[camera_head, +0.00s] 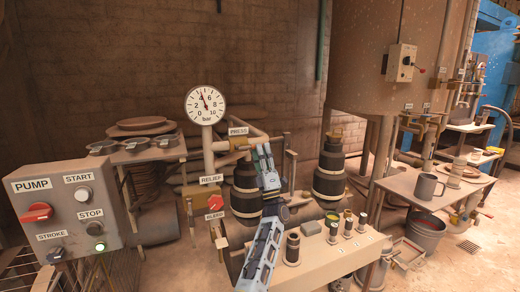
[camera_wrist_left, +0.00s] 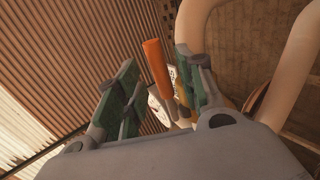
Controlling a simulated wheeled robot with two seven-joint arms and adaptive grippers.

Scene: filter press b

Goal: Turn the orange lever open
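The orange lever (camera_wrist_left: 157,67) stands out in the left wrist view, its grip pointing up between my left gripper's two green-padded fingers. My left gripper (camera_wrist_left: 160,88) is open, one finger on each side of the lever with gaps showing. I cannot tell how deep the lever sits between the fingers. In the head view my left gripper (camera_head: 264,158) is in front of the pipework, right of the PRESS label (camera_head: 238,131). The orange lever cannot be made out there and seems hidden by the gripper. My right gripper is not in view.
A pressure gauge (camera_head: 205,104) stands left of my gripper. Below it are a RELIEF label (camera_head: 210,179) and a red handle (camera_head: 215,202). Dark cylinders (camera_head: 329,172) stand to the right. A control box (camera_head: 65,212) is at left, a table with a mug (camera_head: 428,186) at right.

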